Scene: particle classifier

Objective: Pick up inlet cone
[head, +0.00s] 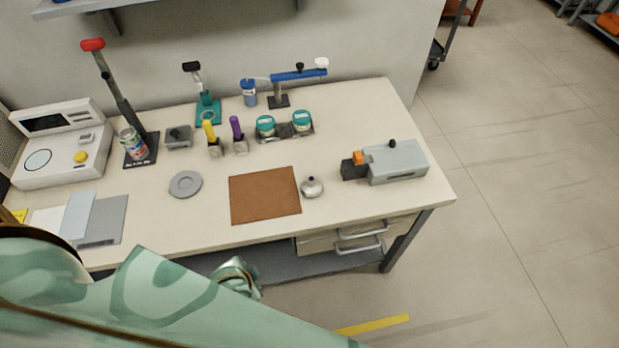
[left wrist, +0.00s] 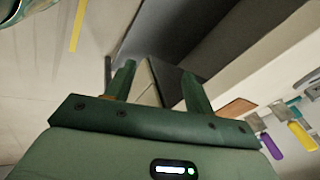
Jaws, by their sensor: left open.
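The likely inlet cone is a small rounded silver piece with a dark tip (head: 312,188), standing on the table just right of the brown mat. It is not clearly told apart in the left wrist view. My left gripper shows in the left wrist view (left wrist: 158,85) with two green fingers spread apart and nothing between them. It is below or in front of the table edge, away from the silver piece. In the head view, my pale green arm fills the lower left and the fingers cannot be made out. My right gripper is not in view.
The brown mat (head: 264,196), grey round dish (head: 185,184) and grey boxy device (head: 395,162) lie around the silver piece. Drawers (head: 345,241) with handles sit under the front edge.

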